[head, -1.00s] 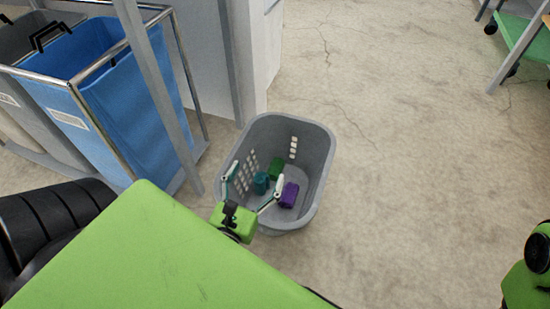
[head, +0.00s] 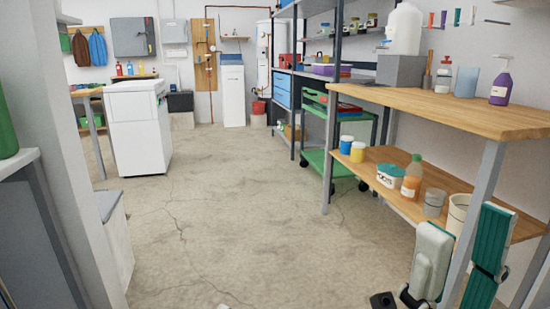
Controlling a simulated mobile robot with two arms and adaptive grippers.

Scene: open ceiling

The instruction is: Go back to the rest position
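My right gripper (head: 464,222) shows at the bottom right, pointing upward. One grey-white finger and one teal finger stand apart with a gap between them, and nothing is visible in it. It appears in front of the lower part of the wooden workbench (head: 480,112).
The concrete floor (head: 215,225) is clear through the middle. The workbench carries bottles, with more containers on its lower shelf (head: 405,190). A green cart (head: 345,165) stands behind it. A white cabinet (head: 135,125) stands left, and a grey post (head: 70,170) is close on the left.

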